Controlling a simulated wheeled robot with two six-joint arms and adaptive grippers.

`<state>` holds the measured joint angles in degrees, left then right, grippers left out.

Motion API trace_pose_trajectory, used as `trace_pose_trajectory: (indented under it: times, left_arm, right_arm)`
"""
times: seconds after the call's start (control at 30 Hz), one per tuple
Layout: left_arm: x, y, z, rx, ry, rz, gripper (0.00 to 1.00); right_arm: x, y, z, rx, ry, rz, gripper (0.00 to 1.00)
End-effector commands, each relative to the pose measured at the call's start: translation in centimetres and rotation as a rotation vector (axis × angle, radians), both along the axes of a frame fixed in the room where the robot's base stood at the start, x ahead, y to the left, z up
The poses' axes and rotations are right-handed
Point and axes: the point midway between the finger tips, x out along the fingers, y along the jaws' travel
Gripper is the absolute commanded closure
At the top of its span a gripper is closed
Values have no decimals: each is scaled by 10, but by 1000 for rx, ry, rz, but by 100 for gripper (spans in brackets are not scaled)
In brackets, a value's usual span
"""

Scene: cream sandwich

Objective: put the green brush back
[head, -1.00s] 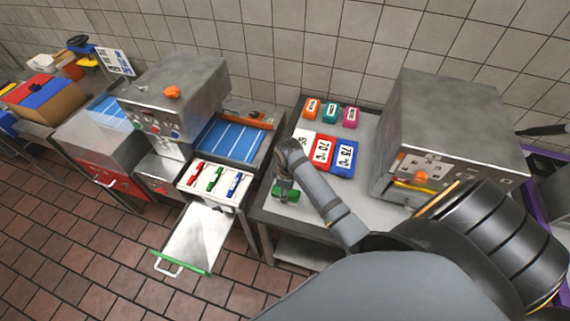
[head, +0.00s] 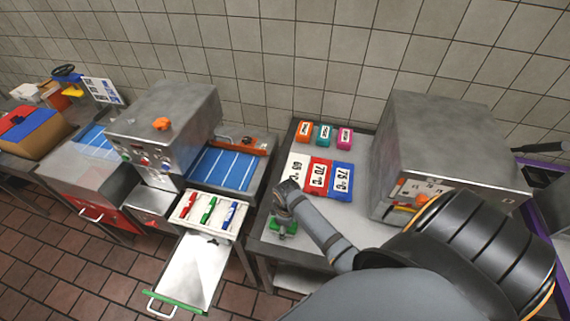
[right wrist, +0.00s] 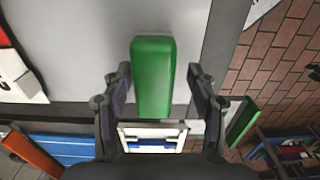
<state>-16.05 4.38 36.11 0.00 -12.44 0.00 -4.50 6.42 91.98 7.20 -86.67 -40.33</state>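A green block-like bar (head: 277,224) lies on the steel table (head: 330,247) near its front left corner. It shows large in the right wrist view (right wrist: 153,75); I cannot tell whether it is the brush itself. My right gripper (head: 285,222) is over it. In the right wrist view its fingers (right wrist: 160,95) are open on either side of the bar, with gaps on both sides. A white holder (head: 183,217) left of the table carries a red, a green (head: 208,210) and a blue slim piece side by side. My left gripper is not in view.
A metal tray with a green edge (head: 180,302) sticks out below the holder. Red (head: 318,176), blue and white number blocks lie behind my right gripper, with three small coloured blocks farther back. A large steel machine (head: 440,140) stands at the right.

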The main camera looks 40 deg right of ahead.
Motion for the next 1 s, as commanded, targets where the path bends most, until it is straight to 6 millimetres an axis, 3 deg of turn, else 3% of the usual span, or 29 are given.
trace_pose_trajectory:
  times: [0.1, 0.2, 0.37, 0.57, 0.8, 1.0]
  left_arm:
    - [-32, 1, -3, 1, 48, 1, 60]
    - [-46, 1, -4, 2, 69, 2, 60]
    - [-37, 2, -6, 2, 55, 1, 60]
    - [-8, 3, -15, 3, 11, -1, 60]
    - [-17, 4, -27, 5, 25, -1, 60]
    - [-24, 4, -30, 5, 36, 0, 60]
  right_arm:
    - [1, 0, 1, 0, -1, 0, 37]
    - [1, 0, 1, 0, -1, 0, 37]
    - [2, -1, 8, 0, -6, 0, 37]
    - [1, -1, 50, -1, -9, 2, 37]
    - [0, -2, 102, -2, -7, 1, 37]
    - [-2, -2, 120, 0, -1, 1, 37]
